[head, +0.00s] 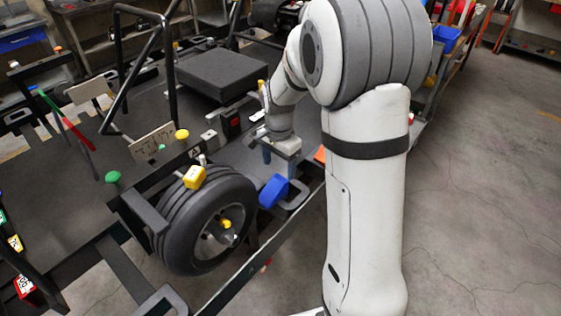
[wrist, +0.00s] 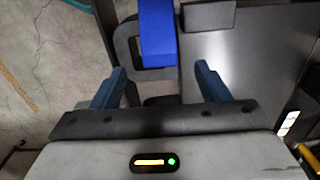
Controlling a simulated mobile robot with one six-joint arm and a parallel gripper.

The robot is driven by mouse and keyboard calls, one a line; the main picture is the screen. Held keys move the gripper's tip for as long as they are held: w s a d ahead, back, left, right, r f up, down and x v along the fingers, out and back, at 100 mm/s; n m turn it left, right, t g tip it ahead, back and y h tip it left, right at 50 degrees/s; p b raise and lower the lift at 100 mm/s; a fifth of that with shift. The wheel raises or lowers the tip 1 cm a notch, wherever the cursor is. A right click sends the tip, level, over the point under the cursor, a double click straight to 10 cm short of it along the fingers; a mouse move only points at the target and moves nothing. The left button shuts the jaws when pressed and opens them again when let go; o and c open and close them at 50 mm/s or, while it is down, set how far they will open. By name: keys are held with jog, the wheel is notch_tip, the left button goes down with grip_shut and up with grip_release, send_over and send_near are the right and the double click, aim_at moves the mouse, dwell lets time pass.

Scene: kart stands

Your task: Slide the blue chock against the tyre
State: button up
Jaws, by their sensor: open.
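The blue chock (head: 273,191) sits just right of the black tyre (head: 178,228) in the head view, by a dark looped bracket. I cannot tell whether chock and tyre touch. My gripper (head: 267,157) is above and behind the chock, partly hidden by my arm. In the wrist view my gripper (wrist: 161,78) is open and empty, its two blue fingers apart. The chock (wrist: 158,35) shows beyond the fingertips, roughly in line with the gap between them. It is over the dark loop, its far end cut off by the frame.
A yellow block (head: 195,177) rests on top of the tyre. Green knob (head: 112,177) and yellow knob (head: 182,134) stand on the kart frame. A dark box (head: 219,75) lies on the deck behind. Dark rails run beside the wheel. The floor at right (head: 470,220) is clear.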

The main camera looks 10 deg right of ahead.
aim_at(279, 178)
notch_tip(279, 178, down, 8)
jog(key=shift+r+p, duration=0.25)
jog(key=shift+p, duration=0.1)
jog(key=c, duration=1.1)
jog(key=o, duration=1.1)
jog(key=shift+r+b, duration=0.4)
jog(key=shift+r, duration=3.5)
